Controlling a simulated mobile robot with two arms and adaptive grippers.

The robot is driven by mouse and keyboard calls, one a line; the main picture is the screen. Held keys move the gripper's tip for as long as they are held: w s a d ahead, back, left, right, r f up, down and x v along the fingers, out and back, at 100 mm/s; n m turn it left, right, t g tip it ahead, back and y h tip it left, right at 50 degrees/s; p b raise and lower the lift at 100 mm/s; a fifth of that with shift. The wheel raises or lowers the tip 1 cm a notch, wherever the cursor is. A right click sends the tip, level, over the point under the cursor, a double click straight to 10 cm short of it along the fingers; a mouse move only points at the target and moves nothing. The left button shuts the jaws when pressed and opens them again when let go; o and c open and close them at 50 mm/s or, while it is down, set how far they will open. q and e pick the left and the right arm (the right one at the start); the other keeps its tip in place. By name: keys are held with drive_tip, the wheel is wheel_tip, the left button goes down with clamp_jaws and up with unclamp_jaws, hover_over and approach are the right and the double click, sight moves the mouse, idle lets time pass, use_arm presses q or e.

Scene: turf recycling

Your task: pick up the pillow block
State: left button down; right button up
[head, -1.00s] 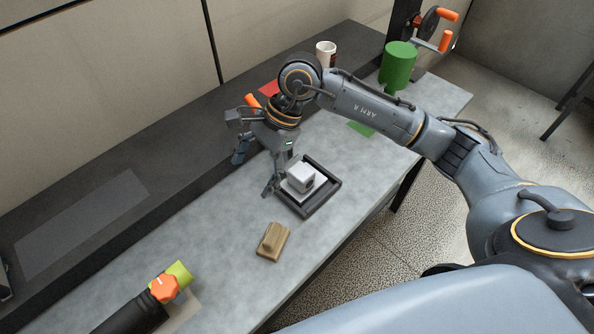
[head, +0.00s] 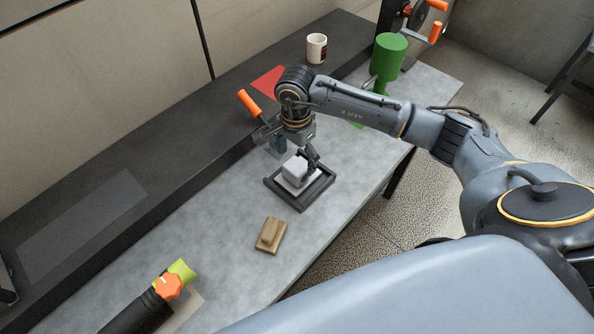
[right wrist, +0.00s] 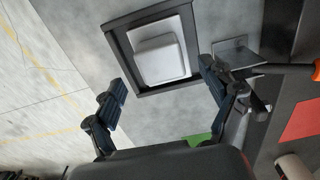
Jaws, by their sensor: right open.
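The pillow block, a pale grey-white stepped block (head: 295,169), sits inside a dark square-framed tray (head: 322,191) on the grey bench. The right wrist view shows the pillow block (right wrist: 160,60) from above, inside the tray's dark frame (right wrist: 117,42). My right gripper (head: 297,154) is open and empty at the far side of the block, partly screening it. In the right wrist view the two fingers of my right gripper (right wrist: 162,78) are spread either side of the tray's near edge, apart from the block. My left gripper is out of view.
A wooden stepped block (head: 270,235) lies in front of the tray. An orange-handled tool (head: 249,103) stands close beside my right gripper. A green cylinder (head: 388,62), a white mug (head: 317,47) and a red sheet (head: 268,82) are farther back. A black tube with an orange knob (head: 168,285) lies front left.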

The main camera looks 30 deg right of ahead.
sight(297, 164)
drive_tip(key=f+p, duration=0.2)
drive_tip(key=f, duration=0.1)
drive_tip(key=shift+d+f, duration=0.2)
drive_tip(key=shift+w+f, duration=0.1)
drive_tip(key=shift+f, duration=0.6)
drive_tip(key=shift+r, duration=0.1)
clamp_jaws()
